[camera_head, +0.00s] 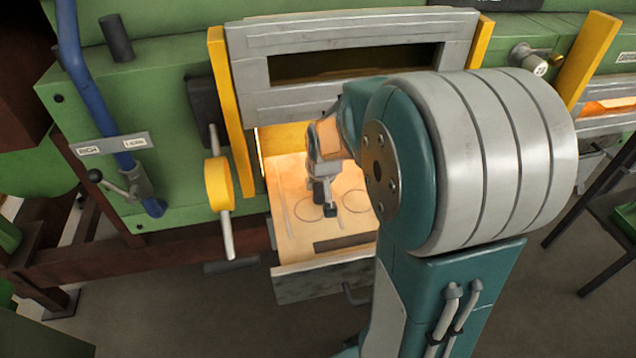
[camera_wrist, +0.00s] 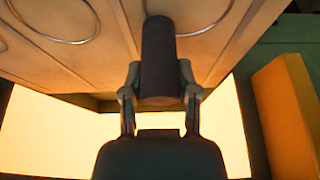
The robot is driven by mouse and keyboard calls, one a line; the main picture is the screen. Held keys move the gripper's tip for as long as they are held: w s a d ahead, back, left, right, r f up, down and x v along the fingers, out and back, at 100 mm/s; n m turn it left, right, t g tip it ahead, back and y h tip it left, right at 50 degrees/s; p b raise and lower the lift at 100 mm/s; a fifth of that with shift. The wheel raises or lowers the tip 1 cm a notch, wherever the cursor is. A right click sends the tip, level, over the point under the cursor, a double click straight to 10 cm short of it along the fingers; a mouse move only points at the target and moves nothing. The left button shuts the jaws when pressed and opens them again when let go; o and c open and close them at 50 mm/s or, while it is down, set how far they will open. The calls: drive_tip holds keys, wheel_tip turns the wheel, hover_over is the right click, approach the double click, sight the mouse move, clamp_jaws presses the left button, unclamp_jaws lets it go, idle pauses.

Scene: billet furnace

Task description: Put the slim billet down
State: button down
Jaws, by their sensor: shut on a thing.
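The slim billet (camera_wrist: 159,55) is a dark, narrow cylinder. In the wrist view it sits between the two fingers of my gripper (camera_wrist: 159,82), which is shut on it. In the head view my gripper (camera_head: 328,196) is over the pale hearth shelf (camera_head: 290,240) at the open furnace mouth, with the dark billet (camera_head: 319,190) partly hidden by the fingers. The shelf has ring outlines, and they also show in the wrist view (camera_wrist: 50,22). I cannot tell whether the billet touches the shelf.
The raised grey furnace door (camera_head: 345,75) hangs above the mouth, between yellow posts (camera_head: 230,110). A yellow-handled lever (camera_head: 218,184) stands left of the mouth. My arm hides the shelf's right side. A dark stand (camera_head: 605,205) is at the far right.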

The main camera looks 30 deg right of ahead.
drive_tip(key=shift+f, duration=0.2)
drive_tip(key=shift+c, duration=1.8)
unclamp_jaws()
drive_tip(key=shift+f, duration=0.1)
drive_tip(key=v, duration=1.2)
drive_tip(key=s+a+r+n+t+y, duration=0.1)
drive_tip(key=s+a+r+n, duration=0.1)
drive_tip(key=s+a, duration=0.9)
drive_tip(key=s+n, duration=0.1)
drive_tip(key=s, duration=0.2)
drive_tip(key=shift+s+a+r, duration=0.2)
